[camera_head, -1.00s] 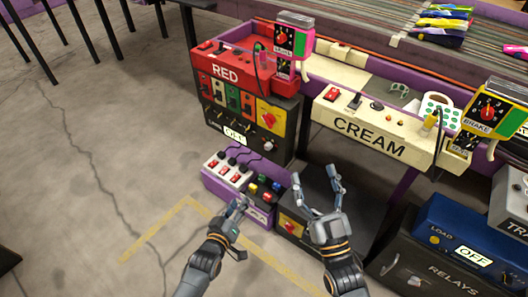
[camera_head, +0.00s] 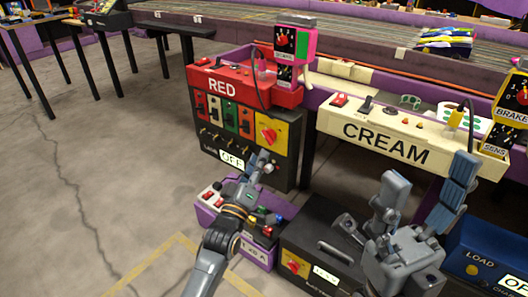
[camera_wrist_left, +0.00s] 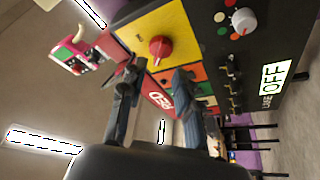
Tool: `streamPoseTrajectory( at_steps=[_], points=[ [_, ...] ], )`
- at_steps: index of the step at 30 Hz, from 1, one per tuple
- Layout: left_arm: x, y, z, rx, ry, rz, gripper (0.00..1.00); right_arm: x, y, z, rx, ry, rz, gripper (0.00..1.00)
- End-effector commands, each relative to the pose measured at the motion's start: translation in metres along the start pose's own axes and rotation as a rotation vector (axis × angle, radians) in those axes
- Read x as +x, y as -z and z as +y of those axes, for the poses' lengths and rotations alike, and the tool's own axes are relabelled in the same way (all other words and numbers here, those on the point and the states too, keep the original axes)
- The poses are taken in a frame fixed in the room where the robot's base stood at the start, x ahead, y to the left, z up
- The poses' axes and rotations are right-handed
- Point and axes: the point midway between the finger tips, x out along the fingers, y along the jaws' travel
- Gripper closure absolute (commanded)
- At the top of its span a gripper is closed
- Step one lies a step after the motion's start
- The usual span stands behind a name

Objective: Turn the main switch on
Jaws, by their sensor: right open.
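The red rotary knob on a yellow plate, which looks like the main switch (camera_head: 268,134), is on the front of the black box (camera_head: 215,140) under the red RED panel. The sign on that box reads OFF (camera_head: 232,158). In the left wrist view, the knob (camera_wrist_left: 160,48) and OFF sign (camera_wrist_left: 275,78) appear sideways. My left gripper (camera_head: 262,163) is just in front of and below the knob, apart from it. Its two fingers (camera_wrist_left: 155,82) are spread, with nothing between them. My right gripper (camera_head: 425,180) is open and empty in front of the CREAM panel.
A purple switch box (camera_head: 262,256) stands on the floor below my left gripper. A black box with a handle and another yellow-plated knob (camera_head: 295,263) is beside it. The CREAM panel (camera_head: 385,145) and blue LOAD box (camera_head: 478,248) are to the right. Open floor lies left.

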Motion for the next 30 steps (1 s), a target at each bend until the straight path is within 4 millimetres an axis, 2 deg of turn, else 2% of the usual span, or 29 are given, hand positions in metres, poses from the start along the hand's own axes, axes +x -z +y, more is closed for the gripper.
streamPoseTrajectory(
  at_steps=[3,9,14,22,27,30],
  points=[
    [0.024,-0.002,-0.002,0.0,-0.002,0.002,0.68,0.001,-0.001,-0.001,-0.004,0.012,0.032,0.3],
    [0.05,-0.001,-0.002,0.001,0.0,0.001,0.68,0.008,0.0,-0.002,-0.008,0.025,0.063,0.3],
    [0.058,-0.001,-0.001,0.0,0.001,0.0,0.68,0.011,0.0,-0.002,-0.01,0.029,0.07,0.3],
    [0.059,0.0,0.0,0.0,0.001,0.0,0.68,0.012,0.0,-0.002,-0.01,0.03,0.071,0.3],
    [0.058,0.0,-0.001,0.001,0.001,0.0,1.0,0.012,0.0,-0.002,-0.01,0.03,0.071,0.3],
    [0.058,0.0,-0.001,0.001,0.001,0.0,1.0,0.012,0.0,-0.002,-0.01,0.03,0.071,0.3]
  ],
)
